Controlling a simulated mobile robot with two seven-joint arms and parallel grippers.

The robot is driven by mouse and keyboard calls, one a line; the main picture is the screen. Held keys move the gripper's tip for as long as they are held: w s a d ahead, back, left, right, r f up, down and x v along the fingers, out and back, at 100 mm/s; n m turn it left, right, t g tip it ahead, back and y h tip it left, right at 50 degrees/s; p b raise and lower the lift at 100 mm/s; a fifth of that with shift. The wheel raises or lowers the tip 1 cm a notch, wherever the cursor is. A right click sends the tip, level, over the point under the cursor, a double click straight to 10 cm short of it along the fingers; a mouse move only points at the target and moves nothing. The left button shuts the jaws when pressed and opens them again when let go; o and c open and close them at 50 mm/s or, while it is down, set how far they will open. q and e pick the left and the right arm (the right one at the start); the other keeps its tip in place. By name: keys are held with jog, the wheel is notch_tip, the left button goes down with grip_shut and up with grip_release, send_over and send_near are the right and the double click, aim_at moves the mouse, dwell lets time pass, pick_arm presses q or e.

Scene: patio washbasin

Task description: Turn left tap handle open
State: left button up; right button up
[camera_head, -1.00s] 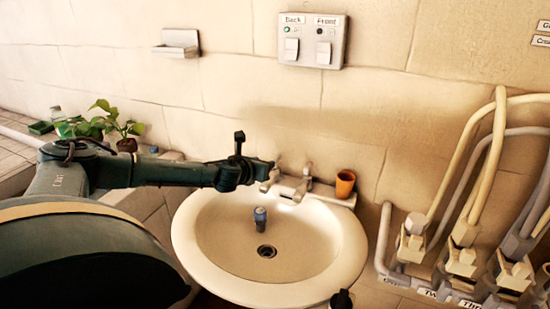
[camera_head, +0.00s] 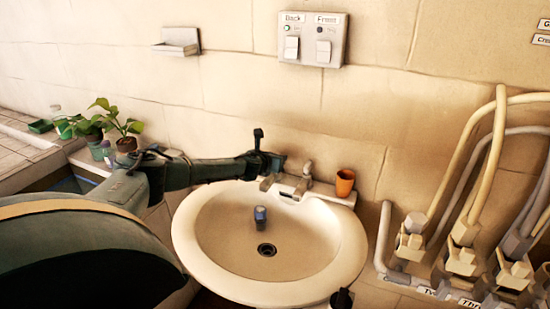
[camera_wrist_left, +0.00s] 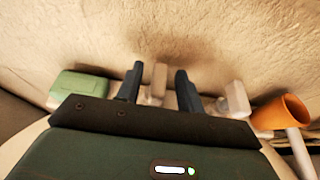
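The pale left tap handle (camera_wrist_left: 154,82) stands between the two dark fingers of my left gripper (camera_wrist_left: 159,88) in the left wrist view. The fingers are apart, with a gap visible on each side of the handle. In the head view my left gripper (camera_head: 272,165) is at the back left rim of the white basin (camera_head: 188,238) and hides most of this handle. The right tap handle (camera_head: 307,169) stands clear to its right, and also shows in the wrist view (camera_wrist_left: 237,99).
An orange cup (camera_head: 345,183) stands right of the taps. A green block (camera_wrist_left: 80,87) lies left of the fingers in the wrist view. A blue-topped piece (camera_head: 260,215) is inside the basin. Pipes (camera_head: 465,185) stand at right, potted plants (camera_head: 122,127) at left.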

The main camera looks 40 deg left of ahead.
pick_arm(q)
grip_shut()
dwell(0.3)
